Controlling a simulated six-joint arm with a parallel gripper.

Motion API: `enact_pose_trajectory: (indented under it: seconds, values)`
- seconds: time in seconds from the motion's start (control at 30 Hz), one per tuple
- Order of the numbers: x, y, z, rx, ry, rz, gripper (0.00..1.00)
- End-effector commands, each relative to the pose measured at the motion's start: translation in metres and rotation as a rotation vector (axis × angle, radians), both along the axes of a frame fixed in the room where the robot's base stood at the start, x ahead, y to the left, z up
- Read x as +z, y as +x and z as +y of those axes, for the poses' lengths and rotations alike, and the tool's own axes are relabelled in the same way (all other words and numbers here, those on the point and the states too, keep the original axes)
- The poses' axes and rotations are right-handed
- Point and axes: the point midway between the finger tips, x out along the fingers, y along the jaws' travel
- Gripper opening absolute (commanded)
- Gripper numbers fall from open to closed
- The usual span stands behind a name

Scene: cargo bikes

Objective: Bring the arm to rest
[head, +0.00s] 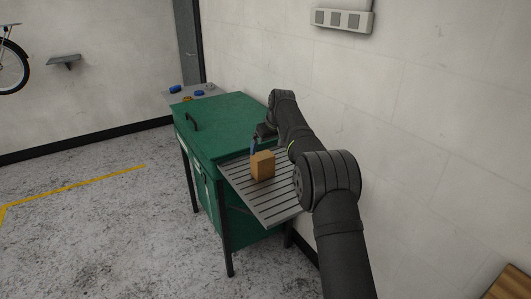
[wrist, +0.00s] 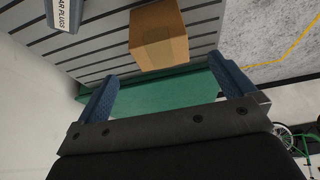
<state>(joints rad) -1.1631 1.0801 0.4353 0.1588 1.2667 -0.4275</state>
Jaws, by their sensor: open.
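My arm reaches from the bottom right of the head view over a slatted grey shelf (head: 258,205) on the green cabinet (head: 232,118). My gripper (head: 256,142) is behind a small brown cardboard box (head: 263,166), partly hidden. In the wrist view my gripper (wrist: 162,84) has its two blue fingers wide apart with nothing between them. The box (wrist: 158,38) stands on the slats beyond the fingertips, apart from them.
A grey container labelled "AR PLUGS" (wrist: 65,14) is at the wrist view's upper left. Small blue items (head: 175,89) lie on a ledge behind the cabinet. A wall (head: 420,130) runs close along my arm's right. The floor (head: 110,235) at left is clear.

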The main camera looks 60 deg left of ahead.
Motion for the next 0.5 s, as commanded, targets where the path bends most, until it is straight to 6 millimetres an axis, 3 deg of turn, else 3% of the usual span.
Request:
enact_pose_trajectory:
  seconds: [0.5]
  values:
    - [0.0037, -0.0002, -0.0018, 0.000, -0.001, 0.000, 0.99]
